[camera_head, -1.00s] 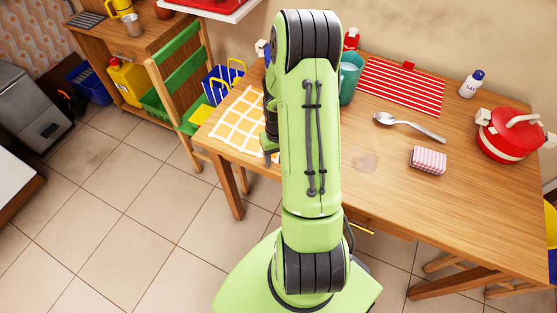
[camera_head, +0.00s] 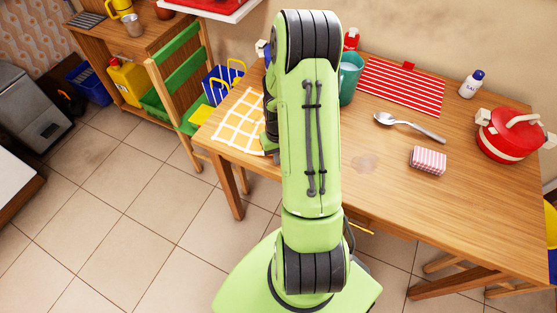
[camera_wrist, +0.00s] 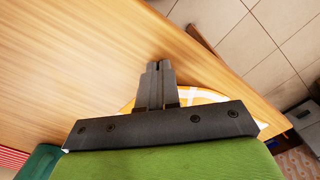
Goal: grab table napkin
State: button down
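The table napkin is a yellow cloth with a white grid (camera_head: 240,118). It lies at the left end of the wooden table, partly hidden behind my arm. In the wrist view it (camera_wrist: 202,95) shows on both sides of my fingers, its edge curved and drawn in towards them. My gripper (camera_wrist: 159,66) is low at the napkin's near edge, its two fingers close together. The cloth appears pinched between them, though the contact itself is hidden. In the head view my arm hides most of the gripper.
The wooden table (camera_head: 400,200) also holds a teal mug (camera_head: 350,78), a red striped mat (camera_head: 402,87), a spoon (camera_head: 408,126), a pink striped block (camera_head: 428,160), a salt bottle (camera_head: 471,84) and a red pot (camera_head: 505,134). A green chair (camera_head: 182,75) stands left of the table.

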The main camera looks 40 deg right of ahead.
notch_tip(320, 180, up, 39)
jog(key=p, duration=2.6)
jog(key=shift+p, duration=0.3)
